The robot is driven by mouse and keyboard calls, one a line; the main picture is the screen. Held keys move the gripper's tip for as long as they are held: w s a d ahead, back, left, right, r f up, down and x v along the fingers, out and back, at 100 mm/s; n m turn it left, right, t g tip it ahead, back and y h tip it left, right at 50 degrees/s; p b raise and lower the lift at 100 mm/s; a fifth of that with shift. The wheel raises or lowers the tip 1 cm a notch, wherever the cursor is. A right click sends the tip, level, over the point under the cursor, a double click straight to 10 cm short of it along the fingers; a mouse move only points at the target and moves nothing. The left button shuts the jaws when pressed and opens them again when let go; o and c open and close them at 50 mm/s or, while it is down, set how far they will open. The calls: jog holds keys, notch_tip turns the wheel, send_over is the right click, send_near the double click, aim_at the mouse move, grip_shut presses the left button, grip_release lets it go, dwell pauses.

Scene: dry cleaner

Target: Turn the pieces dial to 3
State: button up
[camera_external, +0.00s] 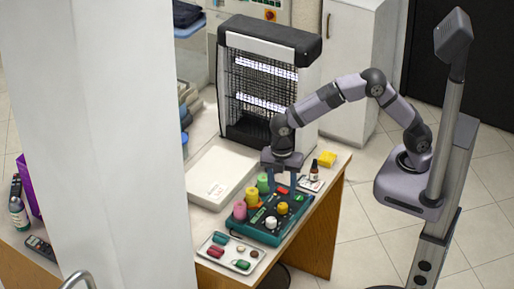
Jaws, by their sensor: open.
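A dark green control box (262,231) sits on the table near its right edge. On its top are a white knob (270,222), a yellow knob (283,208) and a red part (282,191). I cannot tell which knob is the pieces dial; its marks and setting are too small to read. My gripper (282,192) points down over the back part of the box, fingers apart, behind the yellow knob. It seems to hold nothing. Whether the fingertips touch the box is not clear.
Green (263,183), yellow (252,197) and pink (240,210) spools stand along the box's left side. A tray (220,262) of small items lies in front. A white case (220,176), small bottle (313,169), yellow block (327,159) and black heater-like unit (267,37) stand around. A pillar (100,140) blocks the left.

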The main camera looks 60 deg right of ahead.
aim_at(282, 206)
jog(key=shift+s+f+p, duration=0.1)
jog(key=shift+f+p, duration=0.45)
jog(key=shift+f, duration=2.45)
jog(key=c, duration=1.1)
